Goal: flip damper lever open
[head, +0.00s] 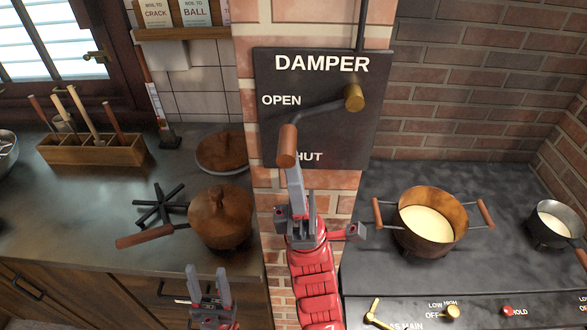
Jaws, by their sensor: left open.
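The damper lever has a dark arm (322,110) and a wooden handle (287,145). It turns on a brass hub (354,97) on the black damper plate (345,140). The arm slants down to the left. The handle hangs below the word OPEN and covers the start of the lower label, which reads "HUT". My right gripper (294,178) is right at the handle's lower end. Its fingers show nearly edge-on, so I cannot tell whether they touch or grip it. My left gripper (208,290) is open and empty at the bottom left, fingers pointing up.
A copper pot (220,218) with a lid stands on the left counter, near a black trivet (160,205). A utensil box (92,150) is further left. On the stove at right are a pot of pale liquid (425,200) and a small saucepan (552,228).

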